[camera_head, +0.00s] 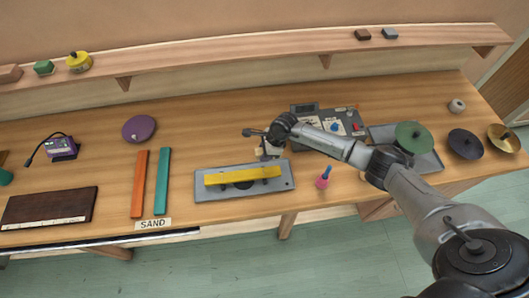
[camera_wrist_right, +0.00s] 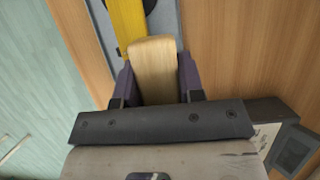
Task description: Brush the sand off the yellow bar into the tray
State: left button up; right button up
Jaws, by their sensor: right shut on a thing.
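The yellow bar (camera_head: 243,175) lies lengthwise on a grey plate (camera_head: 283,188) with a dark round patch under the bar's middle. I cannot make out sand on it. My right gripper (camera_head: 266,152) is just behind the bar's right half. In the right wrist view the gripper (camera_wrist_right: 155,80) is shut on a pale wooden piece (camera_wrist_right: 153,58), likely a brush handle; no bristles show. The yellow bar (camera_wrist_right: 128,20) shows beyond it. I cannot tell whether they touch. A grey tray (camera_head: 431,161) stands at the right, partly under a green disc. My left gripper is not in view.
Orange (camera_head: 139,184) and teal (camera_head: 162,182) bars lie left of the plate, above a SAND label (camera_head: 153,224). A control panel (camera_head: 345,122) is behind my right arm. A pink bottle (camera_head: 323,178) stands right of the plate. A shelf (camera_head: 200,58) runs along the back.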

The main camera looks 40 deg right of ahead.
jog(key=shift+f+b, duration=0.9)
jog(key=shift+b, duration=0.15)
notch_tip(320, 180, down, 3)
jog(key=shift+r+b, duration=0.15)
jog(key=shift+b, duration=1.1)
